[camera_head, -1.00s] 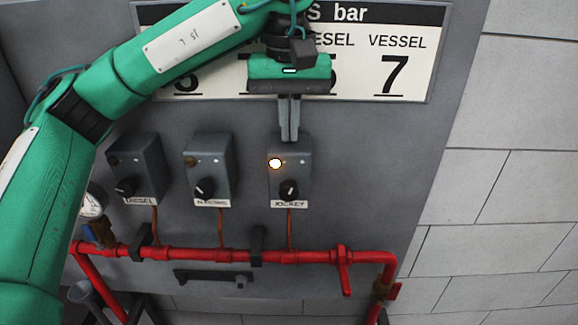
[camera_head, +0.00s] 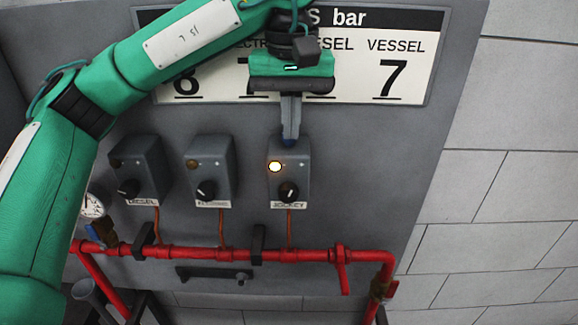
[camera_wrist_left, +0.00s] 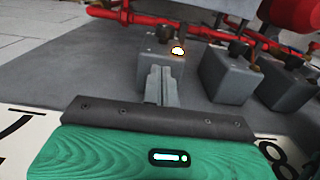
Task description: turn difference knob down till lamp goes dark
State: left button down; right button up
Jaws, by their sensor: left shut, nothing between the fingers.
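In the left wrist view the fingers (camera_wrist_left: 160,92) end before the JOCKEY box (camera_wrist_left: 150,68), and the lamp (camera_wrist_left: 178,50) glows there. My right gripper is not in view.
Two similar boxes, DIESEL (camera_head: 148,160) and a middle one (camera_head: 222,160), stand to the left with unlit lamps. A red pipe (camera_head: 200,254) runs below. A pressure sign (camera_head: 405,92) is behind my gripper. The panel right of the JOCKEY box is clear.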

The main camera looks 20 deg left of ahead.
aim_at(291, 154)
pick_arm(q)
notch_tip(291, 154, up, 5)
jog(key=p, duration=0.3)
jog(key=shift+f, duration=0.2)
jog(key=shift+d, duration=0.1)
